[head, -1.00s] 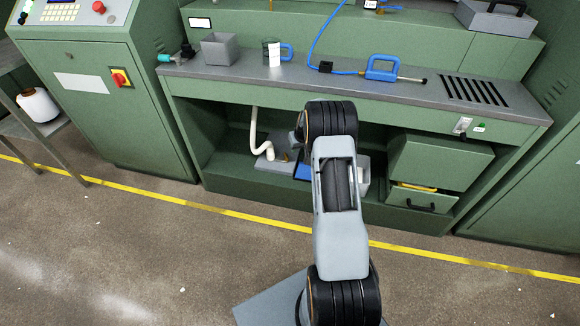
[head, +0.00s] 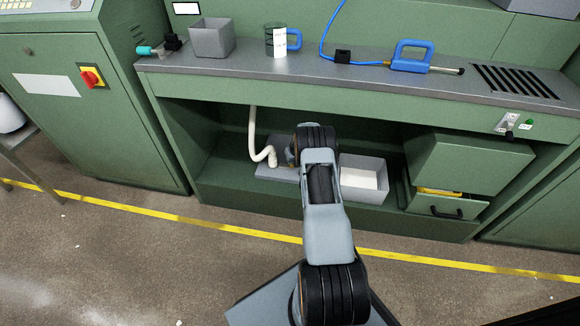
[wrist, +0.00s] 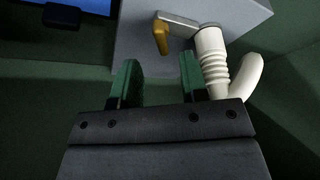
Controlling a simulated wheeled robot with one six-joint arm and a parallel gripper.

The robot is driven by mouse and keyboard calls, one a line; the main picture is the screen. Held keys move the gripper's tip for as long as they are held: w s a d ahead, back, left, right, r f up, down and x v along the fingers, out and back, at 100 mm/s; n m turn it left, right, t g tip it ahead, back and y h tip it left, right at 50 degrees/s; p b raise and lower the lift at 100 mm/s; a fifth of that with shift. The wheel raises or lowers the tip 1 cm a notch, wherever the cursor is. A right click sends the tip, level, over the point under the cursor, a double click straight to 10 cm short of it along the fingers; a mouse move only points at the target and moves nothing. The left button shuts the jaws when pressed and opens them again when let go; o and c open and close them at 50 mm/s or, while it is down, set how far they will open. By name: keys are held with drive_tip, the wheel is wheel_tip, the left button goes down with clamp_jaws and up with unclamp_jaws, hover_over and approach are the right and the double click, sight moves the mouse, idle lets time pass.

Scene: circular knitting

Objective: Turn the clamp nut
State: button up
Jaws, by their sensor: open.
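My gripper (wrist: 158,66) is open in the wrist view, with two green fingers apart and nothing between them. Beyond the fingertips a small brass-coloured piece (wrist: 162,38), perhaps the clamp nut, sits at the end of a grey pipe on a grey box (wrist: 225,12). It is apart from the fingers. A white ribbed hose (wrist: 213,62) joins the pipe just right of the right finger. In the head view the white hose (head: 254,135) hangs to the grey box (head: 277,173) under the bench; my arm hides the brass piece and my gripper.
A grey bin (head: 347,191) with something white inside stands right of my arm under the bench. Right of it are green drawers (head: 470,165). The bench edge (head: 360,95) runs above my arm. A blue panel (wrist: 84,5) shows at the wrist view's top left.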

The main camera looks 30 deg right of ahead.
drive_tip(key=shift+b+x, duration=1.6)
drive_tip(key=shift+x, duration=1.45)
drive_tip(key=shift+s, duration=0.1)
clamp_jaws()
